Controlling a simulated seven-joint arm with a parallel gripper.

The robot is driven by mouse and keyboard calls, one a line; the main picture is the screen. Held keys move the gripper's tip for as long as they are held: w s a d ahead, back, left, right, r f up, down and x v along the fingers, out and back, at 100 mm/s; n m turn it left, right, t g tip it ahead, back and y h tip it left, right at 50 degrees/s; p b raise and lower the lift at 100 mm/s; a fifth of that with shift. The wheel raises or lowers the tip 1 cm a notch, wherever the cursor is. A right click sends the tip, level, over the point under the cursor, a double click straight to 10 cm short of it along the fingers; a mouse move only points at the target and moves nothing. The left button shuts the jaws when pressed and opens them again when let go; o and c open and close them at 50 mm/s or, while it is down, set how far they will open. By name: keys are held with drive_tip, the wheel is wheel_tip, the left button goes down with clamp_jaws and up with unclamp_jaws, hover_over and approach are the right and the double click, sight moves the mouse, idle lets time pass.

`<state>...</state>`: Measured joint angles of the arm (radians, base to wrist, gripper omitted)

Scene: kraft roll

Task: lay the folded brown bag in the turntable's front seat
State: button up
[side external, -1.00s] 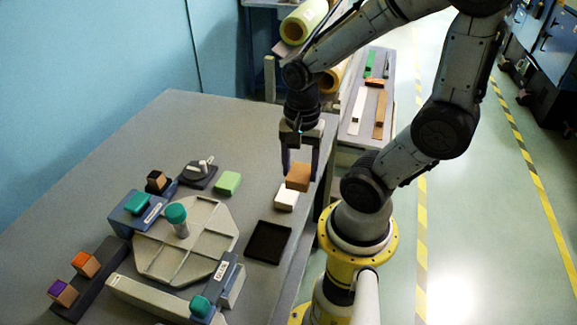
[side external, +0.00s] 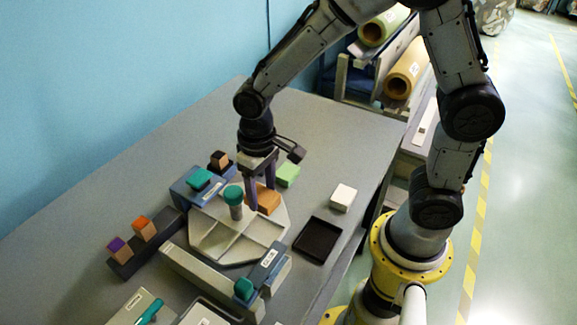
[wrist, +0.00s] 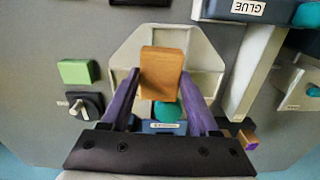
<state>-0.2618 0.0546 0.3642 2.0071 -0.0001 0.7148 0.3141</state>
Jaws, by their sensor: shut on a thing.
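The folded brown bag (side external: 267,200), a tan block shape, is between the fingers of my gripper (side external: 262,203), which is shut on it. The bag also shows in the wrist view (wrist: 162,70), between my purple fingers (wrist: 160,84). It is over the pale octagonal turntable (side external: 222,236), beside the teal-topped post (side external: 236,206). In the wrist view it covers part of the turntable (wrist: 206,52) and its dividing ribs. I cannot tell whether the bag touches the plate. Several seats look empty in the side view.
A blue dispenser with a teal top (side external: 199,181) stands behind the turntable, and a GLUE unit (side external: 264,268) in front. A black tray (side external: 317,239), white block (side external: 343,197) and green block (side external: 288,174) lie to the right. A dark rack (side external: 146,243) holds small blocks at left.

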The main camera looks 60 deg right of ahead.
drive_tip(key=shift+s+a+f+n, duration=0.35)
drive_tip(key=shift+a+f, duration=0.2)
drive_tip(key=shift+a, duration=0.3)
drive_tip(key=shift+f, duration=2.55)
drive_tip(key=shift+f, duration=0.8)
drive_tip(key=o, duration=1.4)
